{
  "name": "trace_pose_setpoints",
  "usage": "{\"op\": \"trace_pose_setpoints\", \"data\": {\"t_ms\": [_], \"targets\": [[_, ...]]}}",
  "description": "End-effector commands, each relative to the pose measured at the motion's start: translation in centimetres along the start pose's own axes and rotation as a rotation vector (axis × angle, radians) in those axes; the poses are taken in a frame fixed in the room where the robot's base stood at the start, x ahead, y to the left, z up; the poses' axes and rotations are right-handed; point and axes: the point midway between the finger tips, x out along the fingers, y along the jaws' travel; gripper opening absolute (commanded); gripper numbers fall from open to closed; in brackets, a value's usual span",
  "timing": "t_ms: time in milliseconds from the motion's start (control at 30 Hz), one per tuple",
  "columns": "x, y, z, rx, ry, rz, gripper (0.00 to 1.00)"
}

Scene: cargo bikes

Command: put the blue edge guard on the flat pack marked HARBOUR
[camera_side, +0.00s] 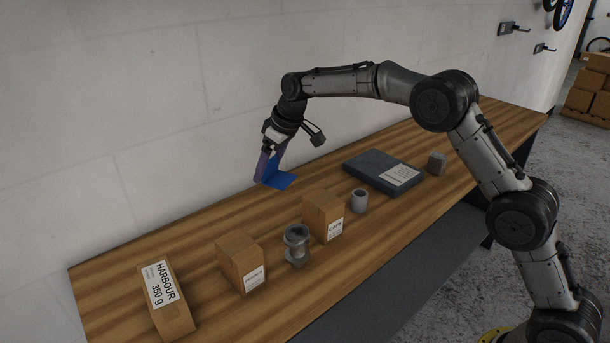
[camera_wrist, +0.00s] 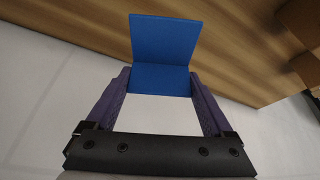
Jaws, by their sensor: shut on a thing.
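The blue edge guard (camera_side: 279,180) is a bent, L-shaped piece held at the back of the bench, near the wall. My gripper (camera_side: 267,168) is shut on it; one flap juts out from the fingers towards the right. The wrist view shows the guard (camera_wrist: 165,40) between my purple fingers (camera_wrist: 160,88), apparently clear of the wood. The flat pack marked HARBOUR (camera_side: 180,313) is a brown carton with a white "HARBOUR 350 g" label at the bench's left end. Its top is bare, and my gripper is well to its right.
Along the bench (camera_side: 215,230) stand a small labelled brown box (camera_side: 233,258), a grey spool (camera_side: 297,245), a brown CAPS box (camera_side: 318,208), a grey cylinder (camera_side: 360,201), a dark flat box (camera_side: 368,164) and a grey block (camera_side: 436,163). The wall borders the back edge.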

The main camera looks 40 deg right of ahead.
Motion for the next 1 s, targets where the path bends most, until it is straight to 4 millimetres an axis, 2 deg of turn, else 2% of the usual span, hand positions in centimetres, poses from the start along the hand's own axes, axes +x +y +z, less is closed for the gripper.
{"op": "trace_pose_setpoints", "data": {"t_ms": [167, 267, 333, 500, 700, 900, 1000], "targets": [[-1.1, 1.3, 0.5, 0.015, 0.0, 0.007, 0.34], [-2.3, 3.6, 1.8, 0.041, 0.0, 0.018, 0.34], [-3.6, 5.9, 3.2, 0.069, -0.001, 0.03, 0.34], [-7.3, 11.6, 8.1, 0.147, -0.001, 0.061, 0.34], [-11.9, 16.8, 14.8, 0.24, -0.001, 0.1, 0.34], [-15.2, 19.4, 20.3, 0.312, 0.0, 0.129, 0.34], [-16.1, 19.9, 21.9, 0.332, 0.0, 0.138, 0.34]]}}
